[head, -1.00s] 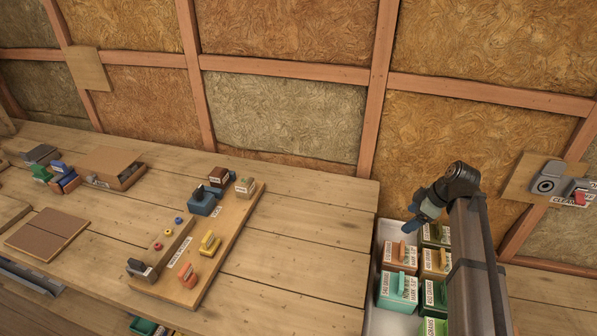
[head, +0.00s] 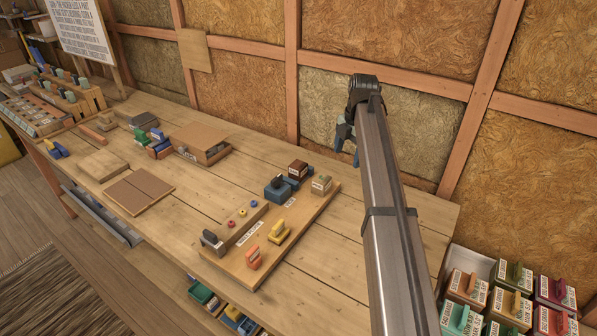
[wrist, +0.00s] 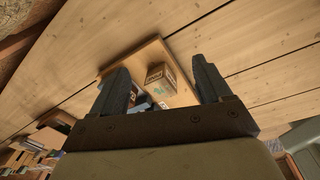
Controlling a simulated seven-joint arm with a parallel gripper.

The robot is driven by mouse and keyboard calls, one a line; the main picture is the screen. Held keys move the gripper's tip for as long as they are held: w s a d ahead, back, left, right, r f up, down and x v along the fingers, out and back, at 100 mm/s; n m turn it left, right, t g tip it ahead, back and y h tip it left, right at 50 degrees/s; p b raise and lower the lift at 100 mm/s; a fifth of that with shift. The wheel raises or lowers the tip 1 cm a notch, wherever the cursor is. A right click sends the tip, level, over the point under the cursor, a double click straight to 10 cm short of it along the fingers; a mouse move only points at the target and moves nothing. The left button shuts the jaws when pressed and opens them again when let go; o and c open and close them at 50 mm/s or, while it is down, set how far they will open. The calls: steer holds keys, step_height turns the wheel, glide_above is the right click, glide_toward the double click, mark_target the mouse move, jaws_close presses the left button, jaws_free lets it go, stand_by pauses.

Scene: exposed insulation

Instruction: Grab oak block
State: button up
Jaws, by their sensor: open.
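A small tan wooden block (head: 321,184) with a label stands at the far right corner of a wooden board (head: 265,262) on the workbench. It looks like the oak block, but I cannot read its label. In the wrist view the same block (wrist: 161,78) shows between the fingers, beyond their tips, with a greenish mark on it. My gripper (head: 347,147) is open and empty, above and behind the board's far right end. In the wrist view, my gripper (wrist: 161,70) has its fingers spread wide on either side of the block's outline, apart from it.
A dark reddish-brown block (head: 298,169) and a blue block (head: 278,188) stand close beside the tan one. Yellow (head: 279,232) and orange (head: 253,257) pieces are nearer the front. A bin (head: 480,265) of labelled boxes is at the right. The bench right of the board looks clear.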

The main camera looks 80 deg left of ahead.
mark_target(298, 164)
steer(key=s+a+r+n, duration=0.2)
steer(key=s+a+r, duration=0.1)
steer(key=s, duration=0.4)
steer(key=s+a+r+n, duration=0.2)
steer(key=s+a, duration=0.1)
steer(key=s, duration=0.4)
steer(key=shift+t+h, duration=0.3)
steer(key=shift+t, duration=0.1)
step_height(298, 164, down, 14)
steer(key=shift+w+a+r, duration=0.1)
steer(key=shift+a+r, duration=0.05)
steer(key=shift+r, duration=0.05)
steer(key=shift+c, duration=0.2)
steer(key=c, duration=1)
